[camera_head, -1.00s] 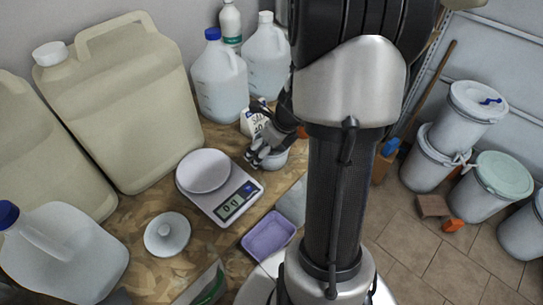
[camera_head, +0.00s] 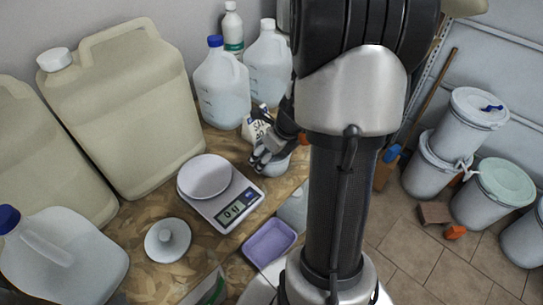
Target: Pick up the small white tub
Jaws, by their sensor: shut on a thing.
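The small white tub (camera_head: 275,165) is on or just above the wooden worktop, right of the scale and partly hidden by my gripper. My gripper (camera_head: 261,160) is shut on the tub's near left side. Whether the tub touches the worktop cannot be told. My arm covers the middle of the view and hides the area to the right of the tub.
A kitchen scale (camera_head: 224,204) stands left of the tub, and a white lid (camera_head: 167,239) lies in front of it. A purple tray (camera_head: 269,241) is near the edge. A salt bag (camera_head: 256,123) and clear jugs (camera_head: 221,88) stand behind. Large canisters (camera_head: 130,110) fill the left.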

